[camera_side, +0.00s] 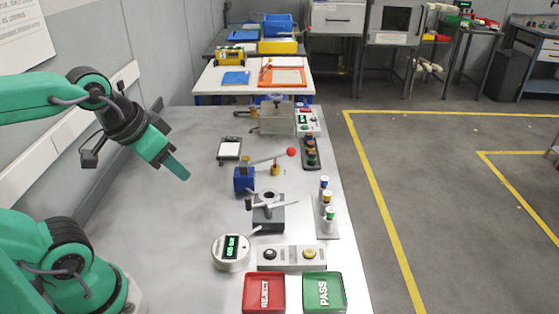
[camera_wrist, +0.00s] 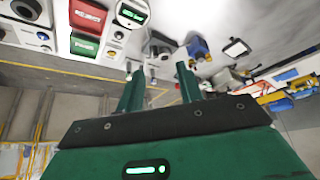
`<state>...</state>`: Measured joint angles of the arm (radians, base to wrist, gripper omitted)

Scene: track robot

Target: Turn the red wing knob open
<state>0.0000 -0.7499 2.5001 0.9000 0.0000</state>
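My gripper (camera_side: 184,176) is high over the left part of the steel bench in the side view, well apart from the fittings. In the wrist view its two green fingers (camera_wrist: 160,70) stand apart with nothing held between them. No red wing knob can be made out clearly. A small round red end (camera_side: 291,152) sits on a pale bar reaching right from a blue block (camera_side: 243,180); I cannot tell any wings on it. The blue block also shows in the wrist view (camera_wrist: 198,48), beyond the right finger.
A red REJECT tray (camera_side: 264,293) and green PASS tray (camera_side: 324,293) lie at the bench's near end. The bench's left half is clear.

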